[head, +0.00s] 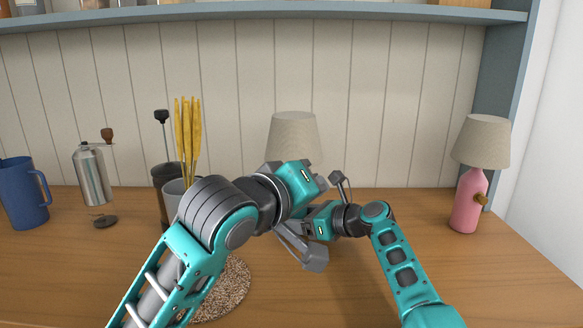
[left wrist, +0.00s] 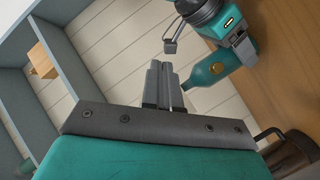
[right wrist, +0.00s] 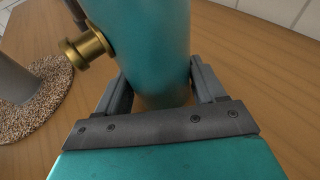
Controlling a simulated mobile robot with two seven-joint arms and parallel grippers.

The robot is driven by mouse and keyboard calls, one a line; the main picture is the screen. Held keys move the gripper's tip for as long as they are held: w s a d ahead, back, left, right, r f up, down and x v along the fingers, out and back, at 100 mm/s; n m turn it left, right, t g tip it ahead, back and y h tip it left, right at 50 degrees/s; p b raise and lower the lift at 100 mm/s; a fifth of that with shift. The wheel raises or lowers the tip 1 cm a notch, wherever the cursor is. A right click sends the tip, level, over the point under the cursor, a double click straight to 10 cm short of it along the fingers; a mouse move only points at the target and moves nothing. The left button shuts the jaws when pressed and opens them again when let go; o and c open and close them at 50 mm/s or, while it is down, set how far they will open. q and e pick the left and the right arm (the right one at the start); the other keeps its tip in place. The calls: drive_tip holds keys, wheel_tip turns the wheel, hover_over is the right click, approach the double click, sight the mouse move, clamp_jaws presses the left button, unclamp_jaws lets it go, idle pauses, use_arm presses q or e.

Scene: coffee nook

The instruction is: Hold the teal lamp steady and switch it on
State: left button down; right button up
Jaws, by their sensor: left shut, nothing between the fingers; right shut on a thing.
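The teal lamp shows its beige shade (head: 294,132) in the head view; my arms hide its body there. In the right wrist view its rounded teal body (right wrist: 152,40) stands between the fingers of my right gripper (right wrist: 160,88), which is shut on it. A brass knob (right wrist: 88,48) sticks out from the body's left side. The left wrist view also shows the teal body (left wrist: 208,74). My left gripper (left wrist: 164,66) is shut and empty beside the lamp. The right gripper's fingertips are hidden in the head view.
A pink lamp (head: 468,203) stands at right. At left are a blue jug (head: 22,195), a metal grinder (head: 92,175) and a container with yellow sticks (head: 187,140). A speckled round mat (head: 235,285) lies under my left arm. The front right of the wooden counter (head: 500,285) is clear.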

use_arm(q)
drive_tip(key=a+f+n+g+y, duration=0.2)
drive_tip(key=a+f+n+g, duration=0.15)
drive_tip(key=f+n, duration=0.6)
drive_tip(key=w+r, duration=0.1)
drive_tip(key=w, duration=0.8)
drive_tip(key=shift+w, duration=0.2)
drive_tip(key=shift+w+t, duration=0.15)
drive_tip(key=shift+t, duration=0.1)
idle(1.1)
drive_tip(key=shift+w, duration=0.35)
drive_tip(key=shift+a, duration=0.1)
